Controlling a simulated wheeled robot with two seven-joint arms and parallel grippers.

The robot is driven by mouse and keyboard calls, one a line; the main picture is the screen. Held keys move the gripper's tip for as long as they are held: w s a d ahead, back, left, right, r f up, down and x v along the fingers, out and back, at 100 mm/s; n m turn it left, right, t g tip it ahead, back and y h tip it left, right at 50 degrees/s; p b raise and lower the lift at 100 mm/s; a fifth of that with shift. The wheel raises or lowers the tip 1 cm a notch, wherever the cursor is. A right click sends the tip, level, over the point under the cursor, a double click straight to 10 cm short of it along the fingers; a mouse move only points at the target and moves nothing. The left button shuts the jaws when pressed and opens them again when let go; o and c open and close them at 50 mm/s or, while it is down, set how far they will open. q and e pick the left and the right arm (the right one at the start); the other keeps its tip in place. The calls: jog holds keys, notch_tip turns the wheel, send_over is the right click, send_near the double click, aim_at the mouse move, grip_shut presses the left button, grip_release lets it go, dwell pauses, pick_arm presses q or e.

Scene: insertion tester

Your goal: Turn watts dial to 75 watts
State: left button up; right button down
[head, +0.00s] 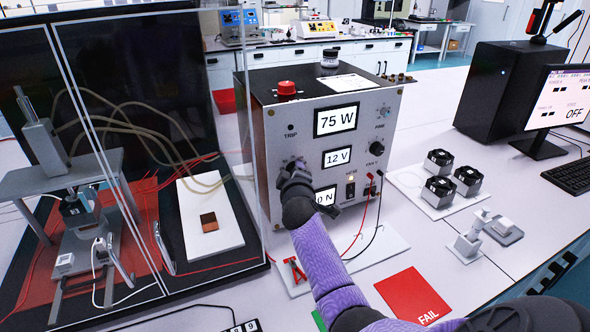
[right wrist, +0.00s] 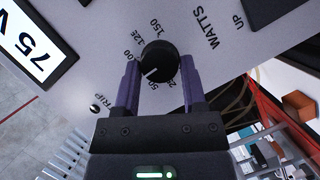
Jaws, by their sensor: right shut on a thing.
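The watts dial (right wrist: 158,60) is a round black knob on the grey panel, with numbers printed around it and the word WATTS (right wrist: 206,30) beside it. Its white pointer mark points to the lower left in the right wrist view, between the 100 and 50 marks. My right gripper (right wrist: 160,78) is shut on the dial, with one purple finger on each side. In the head view, my right gripper (head: 294,178) is at the left of the tester's front (head: 287,135) and hides the dial. The top display (head: 336,120) reads 75 W. My left gripper is not in view.
A 12 V display (head: 337,157) and a partly covered display (head: 325,196) sit below. A red button (head: 287,89) tops the tester. A glass enclosure (head: 240,130) stands close at left. A red FAIL mat (head: 413,296) and several small fans (head: 440,163) lie right.

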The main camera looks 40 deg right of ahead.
dwell(0.5)
jog(key=shift+c, duration=0.7)
grip_release()
jog(key=shift+s, duration=0.1)
jog(key=p+v, duration=0.3)
jog(key=v, duration=0.6)
jog(key=shift+s+a+r+p, duration=0.15)
jog(key=shift+s+a+p, duration=0.1)
jog(key=shift+s+p, duration=0.1)
